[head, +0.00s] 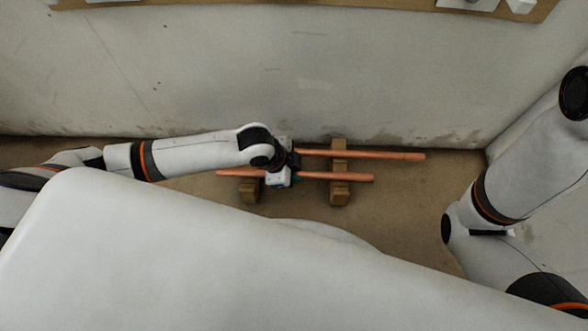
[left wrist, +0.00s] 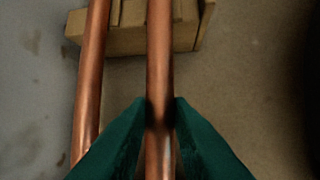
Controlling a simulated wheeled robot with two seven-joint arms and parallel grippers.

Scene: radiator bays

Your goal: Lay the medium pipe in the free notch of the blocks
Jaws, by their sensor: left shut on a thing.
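Two wooden blocks stand on the floor: the left block (head: 249,191) and the right block (head: 339,192). A copper pipe, seemingly the medium pipe (head: 345,177), lies across above both blocks on their near side. My left gripper (head: 283,178) is shut on it between the blocks. In the left wrist view the green fingers (left wrist: 160,104) pinch this pipe (left wrist: 159,50), which crosses over a block (left wrist: 130,42). I cannot tell whether it touches the notch bottom. A second copper pipe (head: 390,156) lies roughly parallel behind, nearer the wall; my arm hides its left part. My right gripper is not visible.
A pale wall (head: 300,80) rises close behind the rear pipe. A side wall (head: 540,115) closes the bay at the right. Bare brown floor (head: 410,210) lies free right of the blocks. My white body covers the foreground.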

